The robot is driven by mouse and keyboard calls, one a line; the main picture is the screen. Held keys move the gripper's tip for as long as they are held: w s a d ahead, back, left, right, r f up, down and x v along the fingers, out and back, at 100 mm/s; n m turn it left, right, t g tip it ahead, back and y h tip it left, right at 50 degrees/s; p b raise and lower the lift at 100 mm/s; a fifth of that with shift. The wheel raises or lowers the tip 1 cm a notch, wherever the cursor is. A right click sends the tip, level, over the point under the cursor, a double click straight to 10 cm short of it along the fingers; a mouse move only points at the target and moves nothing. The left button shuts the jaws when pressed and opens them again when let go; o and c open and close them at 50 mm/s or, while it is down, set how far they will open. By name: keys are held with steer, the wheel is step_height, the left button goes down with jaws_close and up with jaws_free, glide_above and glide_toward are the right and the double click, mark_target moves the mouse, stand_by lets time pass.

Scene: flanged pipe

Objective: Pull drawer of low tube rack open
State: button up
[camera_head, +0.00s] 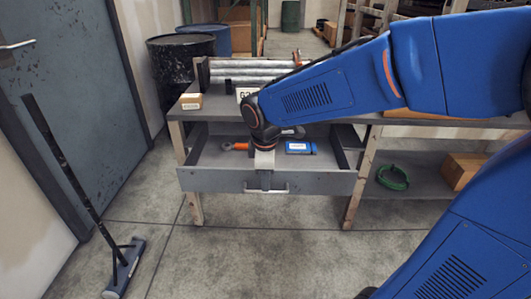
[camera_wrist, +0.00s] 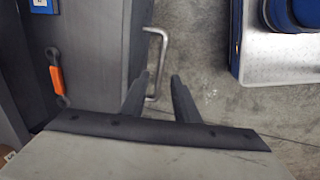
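The low tube rack (camera_head: 205,78) stands on the bench with several grey tubes (camera_head: 258,72) lying in it. The grey drawer (camera_head: 215,181) below it stands pulled out, its inside showing. Its metal bar handle (camera_head: 280,190) is on the front face and also shows in the wrist view (camera_wrist: 161,50). My gripper (camera_head: 266,184) points down at the drawer front. In the wrist view its two dark fingers (camera_wrist: 160,76) are apart, with part of the handle between them. Whether either finger touches the handle I cannot tell.
The drawer holds an orange-handled tool (camera_head: 236,146) and a blue box (camera_head: 300,147). A small carton (camera_head: 191,101) sits on the bench. The floor before the drawer is clear.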

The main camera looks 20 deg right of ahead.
step_height(320, 180, up, 13)
steer(key=s, duration=0.2)
steer(key=shift+s+a, duration=0.25)
steer(key=shift+a, duration=0.15)
steer(key=shift+f, duration=0.1)
steer(key=s+d+f+m+t, duration=0.1)
steer(key=s+d+f+m, duration=0.3)
steer(key=s+d+m, duration=0.2)
steer(key=s+d+f+m+t, duration=0.1)
steer(key=s+d+f+m, duration=0.3)
steer(key=s, duration=0.7)
steer(key=d+m, duration=0.2)
steer(key=m, duration=0.2)
steer(key=shift+s+d+f+t+y, duration=0.15)
steer(key=shift+s+f+t+y, duration=0.15)
steer(key=shift+t, duration=0.1)
